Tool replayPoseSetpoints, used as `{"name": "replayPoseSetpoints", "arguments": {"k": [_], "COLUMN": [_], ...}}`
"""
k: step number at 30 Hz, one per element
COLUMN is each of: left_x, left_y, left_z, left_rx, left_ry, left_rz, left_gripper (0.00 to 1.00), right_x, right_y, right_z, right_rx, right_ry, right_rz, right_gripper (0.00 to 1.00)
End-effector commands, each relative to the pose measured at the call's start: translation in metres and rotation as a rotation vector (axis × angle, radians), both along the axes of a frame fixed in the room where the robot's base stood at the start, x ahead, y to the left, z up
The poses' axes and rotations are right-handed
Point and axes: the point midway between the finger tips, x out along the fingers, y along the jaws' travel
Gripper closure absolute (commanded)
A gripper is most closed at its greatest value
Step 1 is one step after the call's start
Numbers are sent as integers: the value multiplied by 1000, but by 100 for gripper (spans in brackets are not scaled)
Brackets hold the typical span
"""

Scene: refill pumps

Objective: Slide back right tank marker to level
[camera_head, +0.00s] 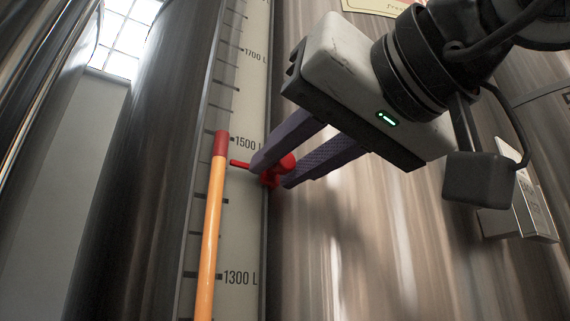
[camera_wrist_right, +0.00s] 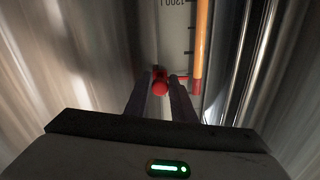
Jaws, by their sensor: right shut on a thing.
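The red tank marker (camera_head: 283,167) sits at the right edge of the white level scale (camera_head: 239,210), its pointer reaching left a little below the 1500 L line. My right gripper (camera_head: 270,173) is shut on the marker's red knob, with one purple finger on each side. The orange level column (camera_head: 210,235) has a dark red top (camera_head: 221,143) near the 1500 L line, slightly above the pointer. In the right wrist view the red knob (camera_wrist_right: 160,88) shows between the fingers, and the orange column (camera_wrist_right: 202,40) stands beside it. My left gripper is not in view.
Large shiny metal tanks (camera_head: 400,240) stand behind the scale and to both sides. A small grey box with a label (camera_head: 520,215) is fixed at the right. A bright window (camera_head: 124,35) shows at the upper left.

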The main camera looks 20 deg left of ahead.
Motion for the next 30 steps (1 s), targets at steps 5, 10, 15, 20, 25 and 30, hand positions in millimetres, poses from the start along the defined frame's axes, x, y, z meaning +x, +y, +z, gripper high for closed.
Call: {"name": "replayPoseSetpoints", "arguments": {"k": [5, 10, 15, 20, 25, 30], "left_x": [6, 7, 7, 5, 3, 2], "left_y": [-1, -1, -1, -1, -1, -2], "left_z": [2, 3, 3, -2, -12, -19], "left_rx": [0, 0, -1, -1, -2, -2], "left_ry": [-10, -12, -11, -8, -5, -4], "left_rz": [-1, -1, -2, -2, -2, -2], "left_gripper": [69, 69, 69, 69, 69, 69], "right_x": [0, 0, 0, -8, -29, -51], "right_y": [1, 1, 1, -8, -32, -56], "right_z": [-1, -2, -2, -3, -3, -3], "right_rx": [1, -1, -1, -1, 1, 1], "right_ry": [5, 3, 3, 0, -2, -1], "right_rz": [3, 2, 2, 0, -1, 0], "right_gripper": [74, 62, 62, 62, 62, 62]}}
